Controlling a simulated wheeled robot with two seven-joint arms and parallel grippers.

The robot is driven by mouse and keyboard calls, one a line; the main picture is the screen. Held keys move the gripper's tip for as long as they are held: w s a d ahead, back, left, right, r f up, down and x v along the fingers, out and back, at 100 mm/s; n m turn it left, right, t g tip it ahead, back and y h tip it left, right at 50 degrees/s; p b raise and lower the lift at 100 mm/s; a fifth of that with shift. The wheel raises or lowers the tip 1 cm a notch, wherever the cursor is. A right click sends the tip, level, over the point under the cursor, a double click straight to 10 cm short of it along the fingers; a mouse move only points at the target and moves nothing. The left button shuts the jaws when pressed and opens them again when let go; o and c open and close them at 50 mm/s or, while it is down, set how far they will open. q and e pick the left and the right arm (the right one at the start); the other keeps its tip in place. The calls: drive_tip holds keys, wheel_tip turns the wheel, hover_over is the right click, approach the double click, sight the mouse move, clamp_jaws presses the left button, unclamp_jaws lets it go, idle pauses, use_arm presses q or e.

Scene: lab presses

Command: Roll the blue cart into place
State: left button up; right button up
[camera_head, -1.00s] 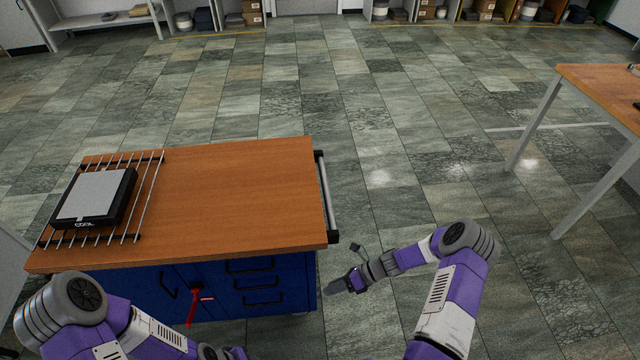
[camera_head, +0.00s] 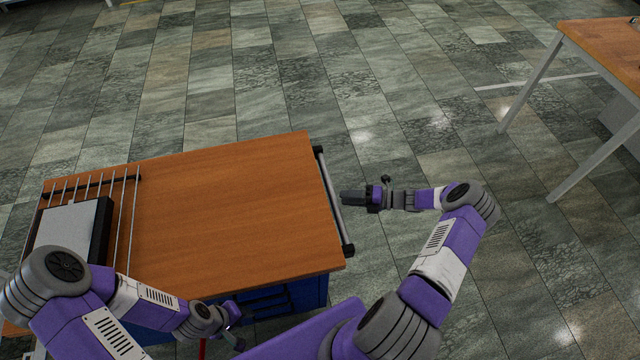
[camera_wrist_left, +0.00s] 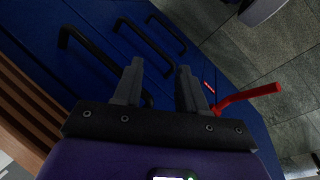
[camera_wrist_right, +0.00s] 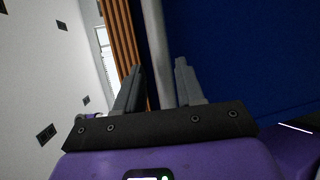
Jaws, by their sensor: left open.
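The blue cart (camera_head: 315,293) has a wooden top (camera_head: 220,210) and stands in front of me, partly hidden by my arms. A grey bar handle (camera_head: 331,198) with black brackets runs along its right side. My right gripper (camera_head: 352,198) is at this handle; in the right wrist view the bar (camera_wrist_right: 158,50) passes between its open fingers (camera_wrist_right: 158,80). My left gripper (camera_wrist_left: 158,78) is open and empty at the cart's front, facing the blue drawers with black handles (camera_wrist_left: 145,45). A red lever (camera_wrist_left: 245,98) is right of its fingers.
A wire rack (camera_head: 128,230) with a black and white device (camera_head: 75,235) lies on the cart's left end. A wooden table with pale legs (camera_head: 600,45) stands at the right. The tiled floor (camera_head: 300,85) behind the cart and between it and the table is clear.

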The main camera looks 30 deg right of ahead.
drive_tip(key=x, duration=0.7)
drive_tip(key=shift+a, duration=0.1)
drive_tip(key=shift+r, duration=0.1)
clamp_jaws()
